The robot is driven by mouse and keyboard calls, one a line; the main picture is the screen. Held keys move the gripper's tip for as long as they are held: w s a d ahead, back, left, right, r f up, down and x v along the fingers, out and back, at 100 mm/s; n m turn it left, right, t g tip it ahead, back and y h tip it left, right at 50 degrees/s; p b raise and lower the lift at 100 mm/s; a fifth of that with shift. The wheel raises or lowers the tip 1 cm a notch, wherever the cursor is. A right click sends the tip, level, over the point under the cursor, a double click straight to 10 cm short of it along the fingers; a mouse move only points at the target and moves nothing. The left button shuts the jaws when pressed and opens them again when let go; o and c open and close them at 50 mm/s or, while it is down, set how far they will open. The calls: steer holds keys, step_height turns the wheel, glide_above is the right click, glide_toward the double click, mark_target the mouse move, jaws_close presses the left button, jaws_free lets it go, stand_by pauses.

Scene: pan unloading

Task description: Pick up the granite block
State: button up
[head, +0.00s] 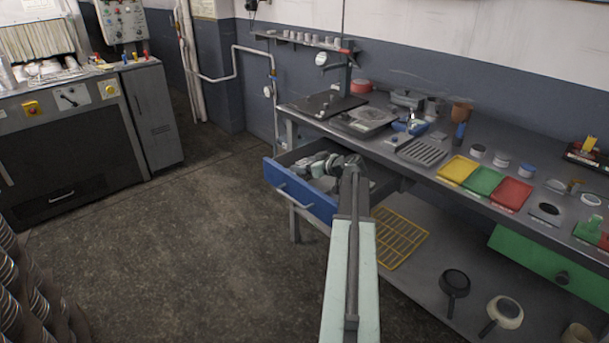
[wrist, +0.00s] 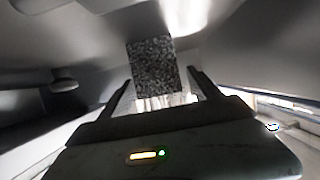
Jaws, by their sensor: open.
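The granite block (wrist: 154,64) is a dark, speckled, square-faced block in the upper middle of the wrist view. My gripper (wrist: 160,78) is open, with one finger to each side of the block's lower part in that view. I cannot tell whether the block is fully between the fingers or just beyond their tips. No grip on it shows. In the head view my arm reaches to the open blue drawer (head: 318,206) under the workbench. The arm's end covers part of the drawer, and I cannot make out the block there.
Several grey and pale items (head: 316,165) lie in the drawer. The workbench (head: 440,190) above carries trays, a scale and jars. A yellow wire rack (head: 402,237) and two pans, one dark (head: 454,282), lie on the lower shelf. The floor (head: 190,245) to the left is clear.

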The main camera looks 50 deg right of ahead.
jaws_close()
